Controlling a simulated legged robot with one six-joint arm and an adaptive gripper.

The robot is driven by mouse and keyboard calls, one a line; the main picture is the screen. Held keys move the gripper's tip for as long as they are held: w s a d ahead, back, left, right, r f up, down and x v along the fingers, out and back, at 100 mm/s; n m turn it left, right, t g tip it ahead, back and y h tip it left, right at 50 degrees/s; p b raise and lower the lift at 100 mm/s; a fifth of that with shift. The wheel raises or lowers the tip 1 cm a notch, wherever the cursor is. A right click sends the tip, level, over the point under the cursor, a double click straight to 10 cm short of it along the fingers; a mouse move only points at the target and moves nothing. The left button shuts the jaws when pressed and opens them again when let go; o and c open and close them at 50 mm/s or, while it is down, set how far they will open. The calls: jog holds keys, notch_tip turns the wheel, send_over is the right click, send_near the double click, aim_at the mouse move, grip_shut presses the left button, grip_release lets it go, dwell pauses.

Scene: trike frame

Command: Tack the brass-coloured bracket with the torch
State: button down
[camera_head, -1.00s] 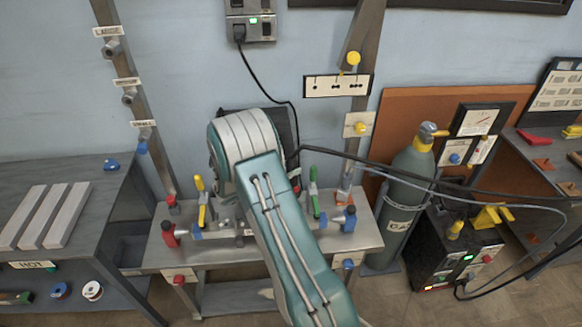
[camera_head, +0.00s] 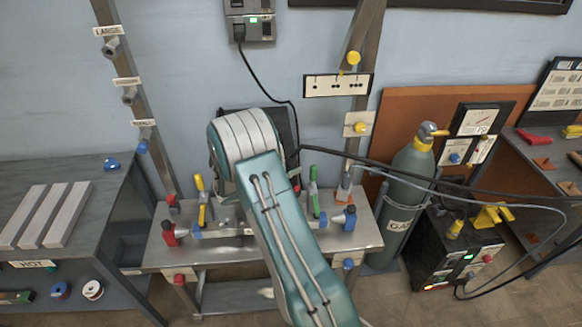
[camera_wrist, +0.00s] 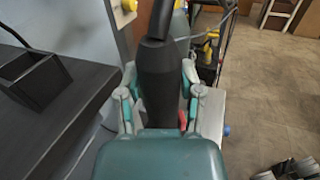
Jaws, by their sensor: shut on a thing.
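In the wrist view my gripper (camera_wrist: 160,88) is shut on the black torch (camera_wrist: 157,68), with a finger on each side of its body. The torch points up the picture, and its far end runs out of the top edge. In the head view my own arm hides the gripper and the torch, and covers the middle of the metal bench (camera_head: 245,258). I cannot make out the brass-coloured bracket in either view; the arm may cover it.
A yellow-handled clamp (camera_head: 201,200) and a green-handled clamp (camera_head: 314,193) stand on the bench. The gas cylinder (camera_head: 407,180) and black welder (camera_head: 455,255) are at right, with cables crossing. A dark box (camera_wrist: 35,75) shows in the wrist view.

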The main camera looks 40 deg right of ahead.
aim_at(292, 158)
dwell(0.3)
jog(key=shift+r, duration=3.5)
